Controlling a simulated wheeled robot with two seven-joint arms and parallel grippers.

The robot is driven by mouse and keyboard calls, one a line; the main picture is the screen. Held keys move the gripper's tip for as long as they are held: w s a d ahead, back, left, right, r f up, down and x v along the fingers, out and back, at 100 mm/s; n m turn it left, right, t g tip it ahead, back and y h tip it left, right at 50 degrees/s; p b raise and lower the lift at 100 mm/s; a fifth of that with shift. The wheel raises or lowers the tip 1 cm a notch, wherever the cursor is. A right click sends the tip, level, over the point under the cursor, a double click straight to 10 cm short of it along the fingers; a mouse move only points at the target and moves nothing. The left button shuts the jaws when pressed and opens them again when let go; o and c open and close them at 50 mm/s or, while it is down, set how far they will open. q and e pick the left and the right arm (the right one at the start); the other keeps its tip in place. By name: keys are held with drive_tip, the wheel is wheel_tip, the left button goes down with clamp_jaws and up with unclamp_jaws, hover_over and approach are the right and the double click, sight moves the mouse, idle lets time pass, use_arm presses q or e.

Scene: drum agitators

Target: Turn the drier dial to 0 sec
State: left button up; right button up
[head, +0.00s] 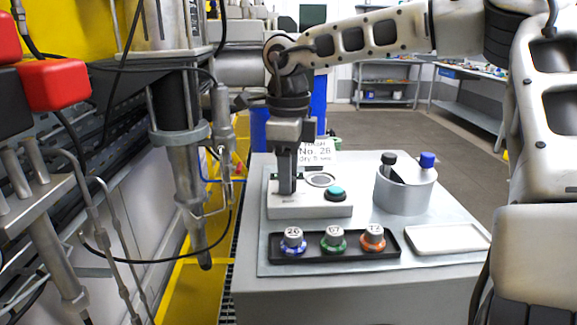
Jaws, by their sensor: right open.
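A pale box-shaped unit (310,208) stands on the grey mat, with a teal button (335,193) at its front right and a dark-ringed round opening (321,179) on top. I take this box to be the drier, but I cannot make out its dial or scale; the gripper covers the box's left part. My right gripper (287,188) points straight down over that left part, its fingertips at or just above the top. The fingers overlap in this view, so contact with a dial cannot be told. It is open. My left gripper is not in view.
A black tray (287,254) in front holds three numbered, coloured-base pieces. A white tray (447,239) lies right, below a grey cylindrical holder (404,195) with black- and blue-capped items. A sign (316,152) reading "No. 26" stands behind the box. Machinery (182,150) crowds the left.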

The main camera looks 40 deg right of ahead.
wheel_tip(320, 180, up, 16)
drive_tip(key=shift+p, duration=0.35)
idle(0.5)
